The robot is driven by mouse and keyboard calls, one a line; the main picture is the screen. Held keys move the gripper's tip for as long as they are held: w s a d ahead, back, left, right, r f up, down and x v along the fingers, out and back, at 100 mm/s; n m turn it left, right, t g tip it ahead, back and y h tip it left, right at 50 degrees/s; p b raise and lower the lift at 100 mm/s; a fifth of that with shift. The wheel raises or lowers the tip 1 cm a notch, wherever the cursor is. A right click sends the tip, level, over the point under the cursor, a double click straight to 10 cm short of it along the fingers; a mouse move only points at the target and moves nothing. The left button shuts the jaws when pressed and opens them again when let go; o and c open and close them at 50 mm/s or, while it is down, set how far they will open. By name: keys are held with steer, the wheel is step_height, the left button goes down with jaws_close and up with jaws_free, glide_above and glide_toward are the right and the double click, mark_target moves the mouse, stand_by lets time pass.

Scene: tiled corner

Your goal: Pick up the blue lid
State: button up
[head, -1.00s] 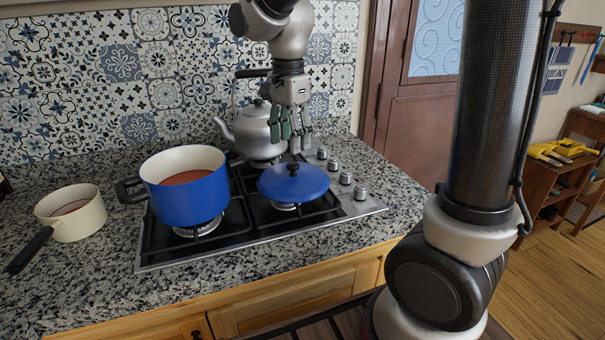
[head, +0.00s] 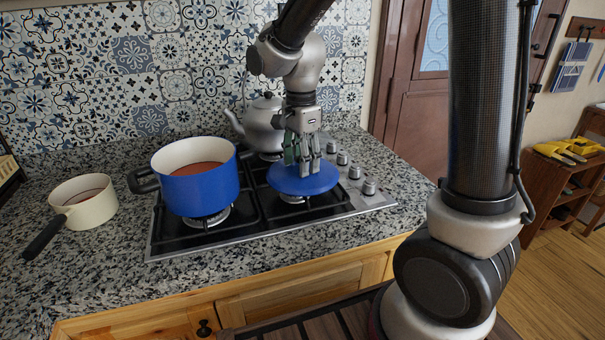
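The blue lid (head: 303,185) lies flat over the front right burner of the stove, as far as I can tell. My gripper (head: 303,168) points down right above the lid, with its fingers around the middle where the knob is. The fingers hide the knob, so I cannot tell whether they are closed on it.
A blue pot (head: 200,190) with reddish-brown contents stands on the stove (head: 250,228) left of the lid. A grey kettle (head: 262,128) stands behind my gripper. A cream saucepan (head: 92,208) sits on the granite counter at left. Stove knobs (head: 355,173) line the right side.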

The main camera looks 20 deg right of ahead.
jaws_close()
